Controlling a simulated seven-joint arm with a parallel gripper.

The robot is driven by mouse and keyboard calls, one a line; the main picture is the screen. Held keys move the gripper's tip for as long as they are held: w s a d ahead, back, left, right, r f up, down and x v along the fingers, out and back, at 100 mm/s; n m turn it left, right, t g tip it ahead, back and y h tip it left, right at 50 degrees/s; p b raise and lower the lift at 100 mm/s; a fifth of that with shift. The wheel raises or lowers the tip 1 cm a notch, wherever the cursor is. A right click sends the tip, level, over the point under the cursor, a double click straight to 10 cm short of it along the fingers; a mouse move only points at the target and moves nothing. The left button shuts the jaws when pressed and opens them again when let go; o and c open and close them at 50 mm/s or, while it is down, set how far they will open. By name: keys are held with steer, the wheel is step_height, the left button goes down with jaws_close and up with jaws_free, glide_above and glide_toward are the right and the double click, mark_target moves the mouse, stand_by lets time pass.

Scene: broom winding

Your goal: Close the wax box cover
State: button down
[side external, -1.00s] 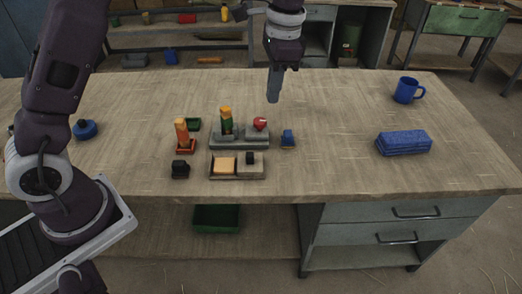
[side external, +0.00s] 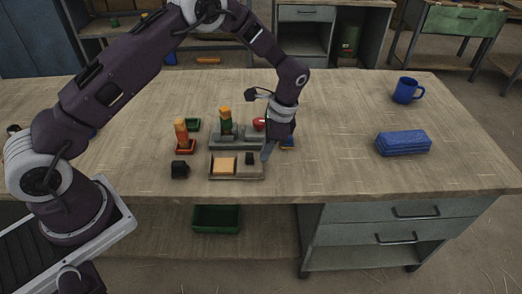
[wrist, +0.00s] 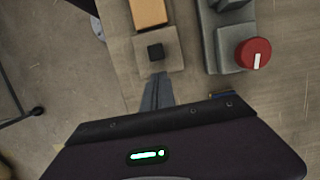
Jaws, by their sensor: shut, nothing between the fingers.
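The wax box (side external: 238,178) is a low grey-brown tray near the front of the bench. Its left part is open and shows a yellow-orange wax block (side external: 225,165); the wax also shows in the wrist view (wrist: 148,12). The cover (side external: 255,169) with a black square knob (side external: 249,158) sits over the right part. The knob shows in the wrist view too (wrist: 155,51). My gripper (side external: 265,157) is shut and empty, pointing down at the right end of the box, close to the cover. I cannot tell whether the fingertips touch it.
Behind the box is a grey fixture (side external: 226,143) with a green-and-orange spool and a red knob (wrist: 253,53). A blue stack (side external: 403,143) and blue mug (side external: 406,90) are far right, with clear bench between.

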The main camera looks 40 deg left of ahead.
steer(key=shift+s+a, duration=0.45)
steer(key=shift+s, duration=0.05)
